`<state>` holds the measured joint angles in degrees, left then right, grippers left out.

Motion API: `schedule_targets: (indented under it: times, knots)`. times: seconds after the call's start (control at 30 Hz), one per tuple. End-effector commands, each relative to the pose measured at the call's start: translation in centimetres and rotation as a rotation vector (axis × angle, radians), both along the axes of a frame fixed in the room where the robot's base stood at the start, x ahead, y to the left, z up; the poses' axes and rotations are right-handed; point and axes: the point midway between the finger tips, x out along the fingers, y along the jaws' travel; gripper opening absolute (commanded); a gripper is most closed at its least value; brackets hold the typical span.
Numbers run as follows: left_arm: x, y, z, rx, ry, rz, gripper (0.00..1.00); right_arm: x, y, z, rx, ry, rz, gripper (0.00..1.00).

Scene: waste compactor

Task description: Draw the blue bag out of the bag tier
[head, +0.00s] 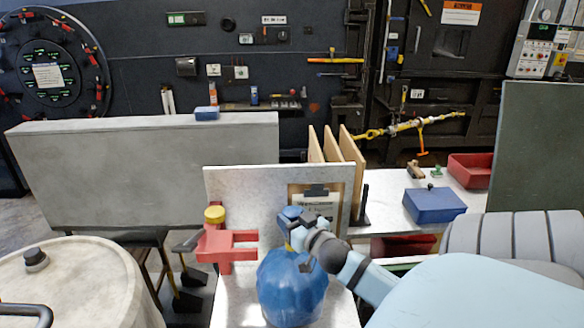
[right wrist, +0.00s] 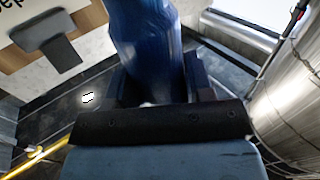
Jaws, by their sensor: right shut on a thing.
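The blue bag (head: 291,289) is a bulging, crumpled sack at the bottom middle of the head view. Its gathered neck points up at my right gripper (head: 291,226). The gripper is shut on the neck, and the bag hangs or stands below it; I cannot tell whether its base touches anything. In the right wrist view the blue bag (right wrist: 147,48) runs up between the two dark fingers of the right gripper (right wrist: 158,88). A pale surface (head: 238,300) lies behind and below the bag; I cannot tell whether it is the bag tier. My left gripper is not in view.
A grey upright panel (head: 245,190) with a clipboard (head: 316,203) stands just behind the bag. A red clamp-like fixture (head: 222,242) is close on its left. A whitish drum (head: 75,285) stands at lower left. A blue box (head: 434,206) sits on the bench at right.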

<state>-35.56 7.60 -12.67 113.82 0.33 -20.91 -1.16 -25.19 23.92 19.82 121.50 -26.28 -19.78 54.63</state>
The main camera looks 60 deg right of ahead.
Motion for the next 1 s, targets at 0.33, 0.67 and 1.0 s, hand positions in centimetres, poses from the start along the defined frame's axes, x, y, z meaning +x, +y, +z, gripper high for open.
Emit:
schedule_targets:
  times: [0.33, 0.67, 1.0]
  knots:
    - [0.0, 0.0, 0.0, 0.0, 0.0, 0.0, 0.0, 0.0, 0.0, 0.0, -0.001, -0.001, 0.0, 0.77]
    - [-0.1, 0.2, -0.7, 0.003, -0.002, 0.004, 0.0, -1.8, 0.6, -0.4, 0.002, 0.002, 0.0, 0.77]
    - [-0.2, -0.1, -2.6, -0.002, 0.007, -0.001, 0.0, -9.1, 3.2, -0.4, 0.003, 0.002, -0.002, 0.77]
